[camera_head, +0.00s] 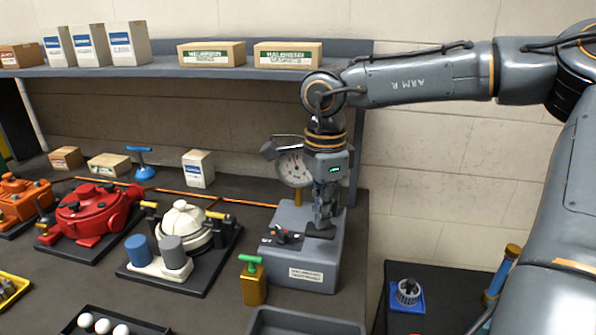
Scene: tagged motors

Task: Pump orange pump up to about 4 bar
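An orange motor-like or pump-like unit (14,196) stands at the far left, cut off by the picture edge. I cannot tell if it is the task's orange pump. A round white dial gauge (292,169) stands behind a grey block (313,262) on the right of the bench; its needle is too small to read. My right gripper (322,222) points down over the top of this block, right of a small black part with red and orange bits (283,236). Its fingers look close together; whether they hold anything is hidden. My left gripper is out of view.
A red unit (92,211) and a white unit (184,222) stand on black bases. A yellow block with a green T-handle (253,283) is left of the grey block. A blue T-handle tool (144,166) stands behind. A shelf (160,67) with boxes hangs above.

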